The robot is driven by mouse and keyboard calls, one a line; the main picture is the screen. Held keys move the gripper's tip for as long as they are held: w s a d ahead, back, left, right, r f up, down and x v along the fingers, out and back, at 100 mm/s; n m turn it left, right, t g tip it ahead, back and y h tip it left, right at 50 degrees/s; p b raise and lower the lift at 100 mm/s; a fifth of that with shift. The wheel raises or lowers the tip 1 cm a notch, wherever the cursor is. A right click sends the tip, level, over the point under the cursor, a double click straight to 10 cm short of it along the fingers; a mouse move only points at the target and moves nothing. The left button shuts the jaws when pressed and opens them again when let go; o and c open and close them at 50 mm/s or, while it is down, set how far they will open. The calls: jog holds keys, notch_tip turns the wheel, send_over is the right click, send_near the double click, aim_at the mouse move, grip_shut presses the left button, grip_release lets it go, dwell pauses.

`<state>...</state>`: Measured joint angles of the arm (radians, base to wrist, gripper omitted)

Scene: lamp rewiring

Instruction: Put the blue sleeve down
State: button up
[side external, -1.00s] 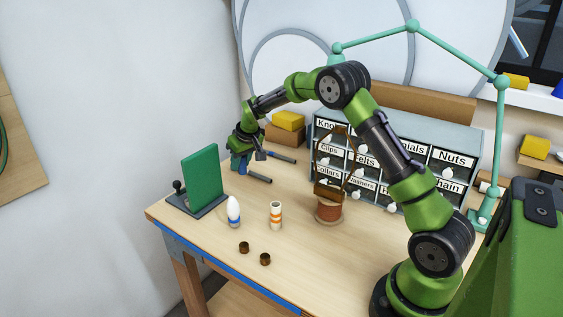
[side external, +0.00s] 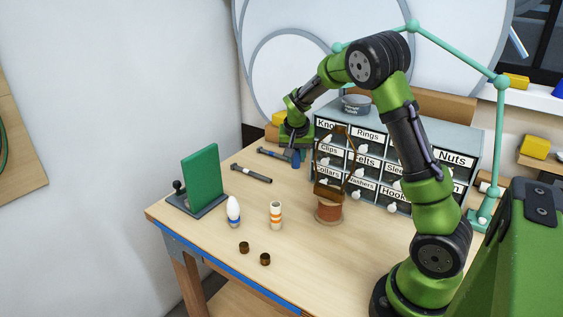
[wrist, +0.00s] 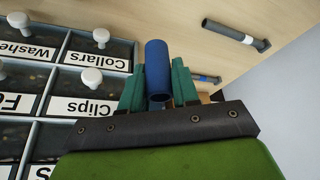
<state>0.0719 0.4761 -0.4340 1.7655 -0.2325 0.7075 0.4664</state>
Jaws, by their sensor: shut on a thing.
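The blue sleeve (wrist: 157,66) is a hollow tube standing between the teal fingers of my gripper (wrist: 158,92) in the wrist view. My gripper is shut on it. In the side view, my gripper (side external: 297,148) hangs low by the left end of the drawer cabinet, and a small part of the blue sleeve (side external: 296,157) shows beneath it. I cannot tell whether the sleeve's lower end touches the table (side external: 225,255).
The labelled drawer cabinet (side external: 392,150) with white knobs is close beside my gripper. Two dark rods lie left of it, one nearer (side external: 250,174) and one farther (side external: 273,153).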

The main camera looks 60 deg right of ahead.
notch_tip(320, 180, down, 9)
jog(key=shift+f, duration=0.2)
jog(key=shift+f, duration=0.1)
jog(key=o, duration=1)
jog(key=shift+o, duration=0.2)
jog(key=v, duration=1.1)
jog(key=s+a+r+n+t+y, duration=0.35)
jog(key=s+a+r, duration=0.25)
jog(key=a+r, duration=0.55)
jog(key=s+a+n+y, duration=0.1)
jog(key=s+a+n, duration=0.1)
jog(key=s+a, duration=0.3)
jog(key=s+a+r+n+t+y, duration=0.1)
jog(key=s+a+n, duration=0.1)
jog(key=s+a, duration=0.4)
jog(key=shift+a+r, duration=0.3)
jog(key=shift+a, duration=0.1)
